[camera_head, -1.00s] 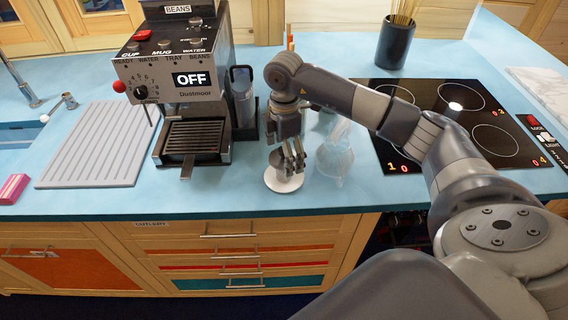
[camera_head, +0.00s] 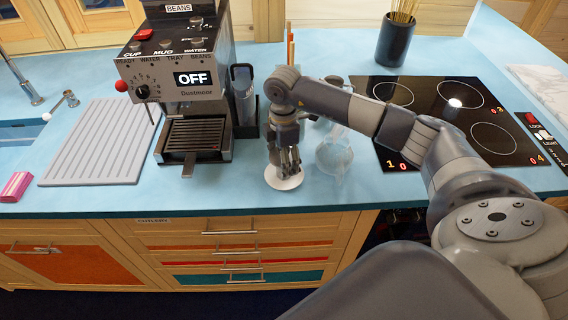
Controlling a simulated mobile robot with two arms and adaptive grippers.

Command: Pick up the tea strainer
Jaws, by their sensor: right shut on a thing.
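My right gripper (camera_head: 286,168) points down over a small round white dish (camera_head: 284,183) near the counter's front edge. Its fingers are closed together on something at the dish. The tea strainer cannot be made out; the fingers cover whatever they hold. My left gripper is out of view.
A clear glass vessel (camera_head: 334,157) stands close to the right of the gripper. The coffee machine (camera_head: 182,80) is to the left, and the black cooktop (camera_head: 455,112) to the right. A dark utensil pot (camera_head: 396,42) stands at the back. The ribbed drainboard (camera_head: 97,145) is clear.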

